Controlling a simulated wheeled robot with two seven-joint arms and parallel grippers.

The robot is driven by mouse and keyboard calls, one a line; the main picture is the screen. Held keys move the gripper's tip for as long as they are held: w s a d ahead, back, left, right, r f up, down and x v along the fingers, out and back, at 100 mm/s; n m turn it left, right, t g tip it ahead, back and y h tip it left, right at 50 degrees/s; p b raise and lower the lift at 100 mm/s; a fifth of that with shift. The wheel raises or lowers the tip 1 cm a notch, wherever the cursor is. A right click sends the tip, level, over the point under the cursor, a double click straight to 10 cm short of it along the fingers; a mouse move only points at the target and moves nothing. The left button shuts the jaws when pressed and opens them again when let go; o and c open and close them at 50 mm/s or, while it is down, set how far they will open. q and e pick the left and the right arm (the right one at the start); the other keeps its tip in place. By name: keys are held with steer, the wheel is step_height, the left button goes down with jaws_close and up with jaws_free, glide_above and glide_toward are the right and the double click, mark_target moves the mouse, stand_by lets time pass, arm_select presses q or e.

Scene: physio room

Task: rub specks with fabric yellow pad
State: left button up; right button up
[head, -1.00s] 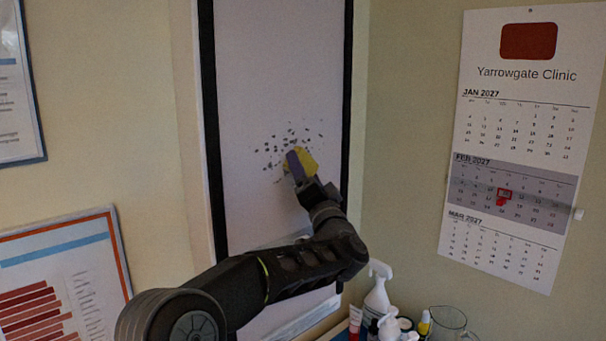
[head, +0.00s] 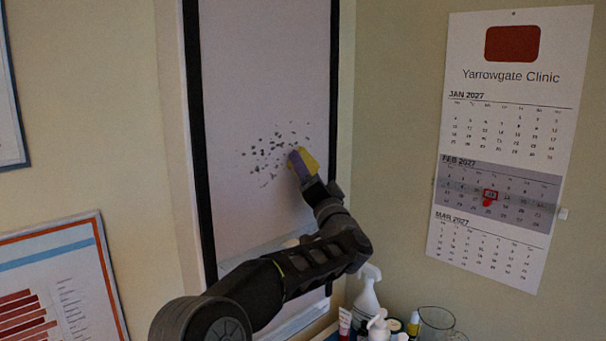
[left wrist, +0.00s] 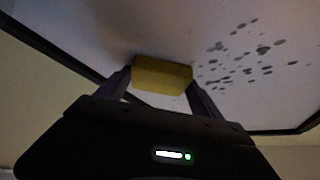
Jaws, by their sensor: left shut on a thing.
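The yellow fabric pad (head: 311,160) is at the pale board, at the right edge of the dark specks (head: 276,148). My left gripper (head: 301,164) is shut on it. In the left wrist view the yellow pad (left wrist: 162,75) sits between the two fingers of my left gripper (left wrist: 160,84), close against the board; whether it touches cannot be told. The specks (left wrist: 240,52) show to the right of the pad there. Specks hidden behind the pad and fingers cannot be seen. My right gripper is not in view.
The board (head: 262,70) has a black frame on both sides. A calendar (head: 505,130) hangs on the right wall. Below stand a white spray bottle (head: 367,292), a glass jug (head: 436,322) and small tubes. A framed chart (head: 60,280) is at lower left.

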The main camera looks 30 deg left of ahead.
mark_target(311, 156)
arm_select(q)
steer(key=shift+w+d, duration=0.25)
steer(key=shift+w, duration=0.75)
steer(key=shift+r, duration=0.15)
steer(key=shift+r, duration=1.3)
steer(key=shift+s+a+f+b, duration=0.15)
steer(key=shift+s+a+b, duration=0.1)
steer(key=shift+s+b, duration=0.6)
steer(key=shift+s+a+b, duration=0.2)
steer(key=shift+s, duration=0.3)
steer(key=shift+s+a+b, duration=0.15)
steer(key=shift+s+b, duration=0.05)
steer(key=shift+s, duration=0.25)
